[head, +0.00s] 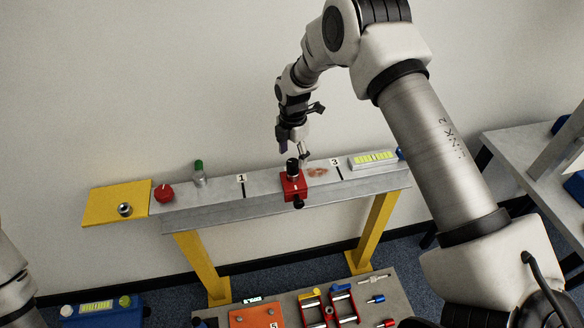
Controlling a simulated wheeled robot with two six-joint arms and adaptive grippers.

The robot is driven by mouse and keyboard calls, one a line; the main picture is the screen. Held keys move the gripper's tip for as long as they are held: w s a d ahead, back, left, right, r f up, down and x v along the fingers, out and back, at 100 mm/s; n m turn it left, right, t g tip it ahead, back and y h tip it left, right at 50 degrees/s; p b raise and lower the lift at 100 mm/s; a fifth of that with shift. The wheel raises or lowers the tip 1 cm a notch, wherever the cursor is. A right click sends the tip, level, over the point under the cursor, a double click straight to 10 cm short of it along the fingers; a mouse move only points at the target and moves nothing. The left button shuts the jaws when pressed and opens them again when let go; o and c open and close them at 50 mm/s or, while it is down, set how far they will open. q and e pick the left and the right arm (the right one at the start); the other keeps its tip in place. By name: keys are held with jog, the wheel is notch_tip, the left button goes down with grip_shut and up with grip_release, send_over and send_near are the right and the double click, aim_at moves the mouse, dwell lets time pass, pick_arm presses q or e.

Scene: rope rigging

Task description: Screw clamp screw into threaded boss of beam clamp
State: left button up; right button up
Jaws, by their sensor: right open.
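A red beam clamp (288,187) sits on the grey beam (225,208), between the labels 1 and 3. A black knobbed piece (292,167), which looks like the clamp screw, stands upright on top of it. How deep it sits in the boss cannot be seen. Another black knob (298,202) sticks out at the clamp's front. My right gripper (294,151) points down just above the upright black piece, with its fingers apart and nothing visibly held. My left arm shows only at the lower left edge; its gripper is out of view.
The beam stands on yellow legs (202,267). A yellow plate (112,203) with a nut, a red knob (163,192), a green-capped bottle (199,174) and a level (372,159) are on it. Below, a grey board (375,313) holds red clamps (344,304) and an orange plate (257,315).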

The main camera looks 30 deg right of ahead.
aim_at(293, 162)
jog(key=n, duration=0.5)
jog(key=shift+n, duration=0.4)
jog(key=n, duration=0.6)
jog(key=shift+b, duration=0.35)
jog(key=shift+f+b, duration=1.4)
jog(key=shift+f, duration=0.85)
grip_shut()
grip_release()
